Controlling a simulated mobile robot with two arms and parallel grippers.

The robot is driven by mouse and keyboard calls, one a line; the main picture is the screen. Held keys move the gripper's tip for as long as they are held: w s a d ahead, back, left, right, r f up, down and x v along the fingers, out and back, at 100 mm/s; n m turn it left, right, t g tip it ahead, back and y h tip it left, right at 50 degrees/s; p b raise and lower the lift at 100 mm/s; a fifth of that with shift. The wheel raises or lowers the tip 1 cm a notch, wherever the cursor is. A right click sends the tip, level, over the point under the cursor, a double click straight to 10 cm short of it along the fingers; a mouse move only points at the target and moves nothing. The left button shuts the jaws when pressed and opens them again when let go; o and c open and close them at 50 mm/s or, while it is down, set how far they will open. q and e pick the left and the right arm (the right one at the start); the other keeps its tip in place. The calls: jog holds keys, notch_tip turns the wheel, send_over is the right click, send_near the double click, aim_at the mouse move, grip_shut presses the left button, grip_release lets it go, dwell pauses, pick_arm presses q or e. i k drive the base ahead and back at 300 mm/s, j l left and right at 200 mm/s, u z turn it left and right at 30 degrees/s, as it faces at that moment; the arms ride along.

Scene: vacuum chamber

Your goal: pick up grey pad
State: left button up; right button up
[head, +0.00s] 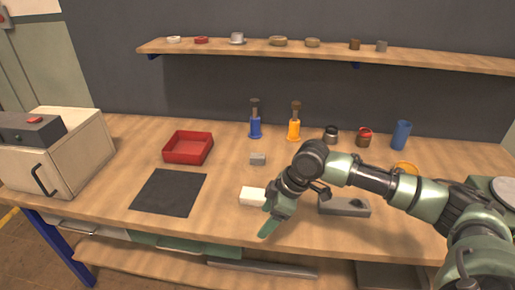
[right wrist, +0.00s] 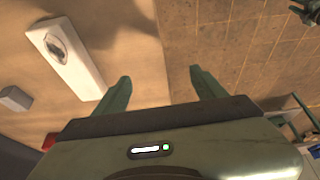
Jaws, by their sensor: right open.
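A small grey block (head: 258,159), which looks like the grey pad, lies on the workbench behind a white block. It seems to show at the left edge of the right wrist view (right wrist: 15,98). My right gripper (head: 268,228) is low over the front of the bench, nearer the front edge than the grey block and apart from it. In the right wrist view its two fingers (right wrist: 165,88) are spread with nothing between them. The white block (head: 252,196) is beside the gripper and partly hidden by it. My left gripper is out of view.
A long pale grey holder (head: 334,208) with a dark piece on it lies right of the gripper. A dark mat (head: 168,192) and red tray (head: 186,149) are left. Blue and yellow bottles (head: 294,127) stand behind. The bench's front edge is close to the gripper.

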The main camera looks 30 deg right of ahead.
aim_at(256, 159)
jog(key=i+l, duration=0.9)
jog(key=i, duration=0.2)
